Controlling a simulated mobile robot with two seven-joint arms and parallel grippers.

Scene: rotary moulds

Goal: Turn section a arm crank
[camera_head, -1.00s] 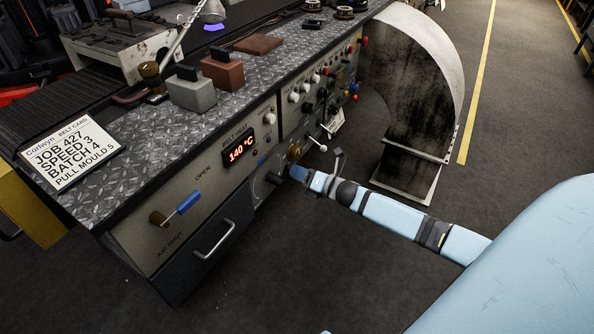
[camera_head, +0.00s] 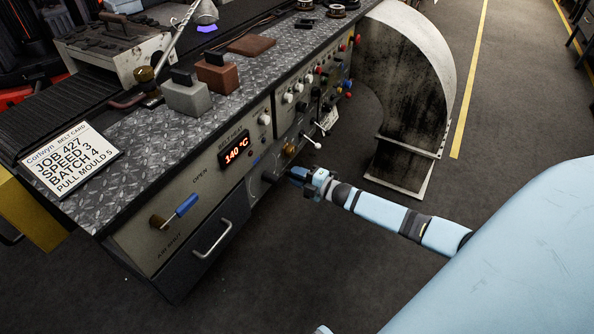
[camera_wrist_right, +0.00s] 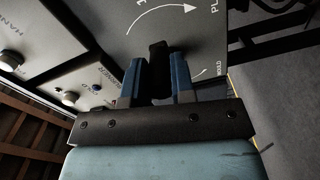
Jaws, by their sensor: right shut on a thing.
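My right gripper (camera_head: 292,174) reaches in from the right to the lower front of the machine in the head view. In the right wrist view its two blue fingers (camera_wrist_right: 158,82) are shut on a dark crank handle (camera_wrist_right: 159,62), one finger on each side. Behind the handle is a grey panel (camera_wrist_right: 188,35) with a curved white arrow and partly cut-off lettering, including "MOULD". In the head view the handle's end is hidden by the gripper; a dark part (camera_head: 268,178) shows just left of the fingers. My left gripper is not in view.
A blue-handled lever (camera_head: 182,208) marked OPEN and a drawer handle (camera_head: 213,240) are left on the front. A white-tipped lever (camera_head: 311,141) is just above my gripper. A curved grey duct (camera_head: 405,90) stands behind my right arm. The floor in front is clear.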

